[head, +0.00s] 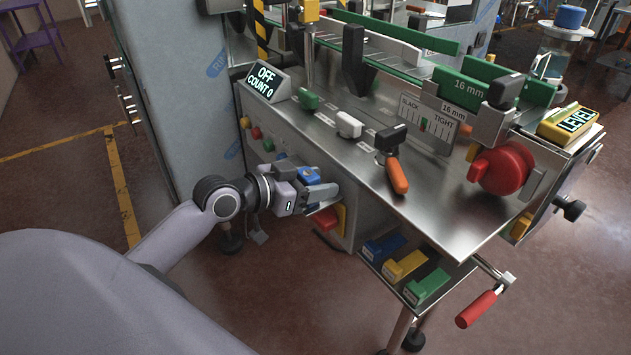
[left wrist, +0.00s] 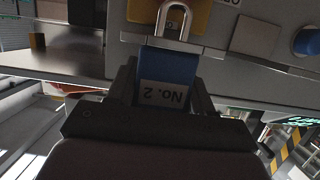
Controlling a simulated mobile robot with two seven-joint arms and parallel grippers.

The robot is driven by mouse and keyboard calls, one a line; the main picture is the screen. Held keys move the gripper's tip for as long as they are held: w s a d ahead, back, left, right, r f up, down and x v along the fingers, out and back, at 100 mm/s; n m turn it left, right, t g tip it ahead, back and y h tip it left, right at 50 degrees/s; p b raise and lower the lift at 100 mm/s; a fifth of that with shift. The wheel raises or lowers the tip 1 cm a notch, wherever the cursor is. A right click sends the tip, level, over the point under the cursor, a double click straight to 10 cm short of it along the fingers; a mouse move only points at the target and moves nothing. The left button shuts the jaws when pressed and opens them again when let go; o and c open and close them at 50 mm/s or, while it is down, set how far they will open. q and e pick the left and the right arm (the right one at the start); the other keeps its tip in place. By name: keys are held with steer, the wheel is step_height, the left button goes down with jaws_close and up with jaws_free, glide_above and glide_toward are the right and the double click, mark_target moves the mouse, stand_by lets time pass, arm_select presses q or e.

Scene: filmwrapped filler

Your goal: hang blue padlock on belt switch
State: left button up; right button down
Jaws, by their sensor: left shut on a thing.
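The blue padlock (left wrist: 165,75) is in my left gripper (left wrist: 162,98), its label "No. 2" upside down in the left wrist view. The fingers are shut on the sides of its body. Its silver shackle (left wrist: 173,18) points away from the gripper, in front of a yellow plate (left wrist: 198,18) on the machine front. I cannot tell whether the shackle passes through anything.
Several coloured buttons (head: 256,132) line the front panel. The steel tabletop (head: 350,185) overhangs near my gripper and carries an orange-handled lever (head: 396,175). A lower shelf holds blue (head: 384,247), yellow (head: 405,264) and green (head: 427,286) blocks. A red-handled crank (head: 478,308) sticks out at the front.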

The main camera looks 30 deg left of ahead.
arm_select(q)
steer(key=o, duration=1.3)
steer(key=shift+f, duration=0.1)
steer(key=shift+o, duration=0.2)
steer(key=shift+s+a, duration=0.25)
steer(key=shift+s, duration=0.25)
steer(key=v, duration=0.6)
steer(key=s+d+f+n+g+y+p, duration=0.25)
steer(key=s+f, duration=0.25)
steer(key=f, duration=0.7)
steer(key=s+d+f+p, duration=0.3)
steer(key=s+d+f, duration=0.4)
steer(key=s+d, duration=0.1)
steer(key=shift+s+d+f+g+y, duration=0.3)
steer(key=shift+d+g+y, duration=0.05)
steer(key=shift+d, duration=0.1)
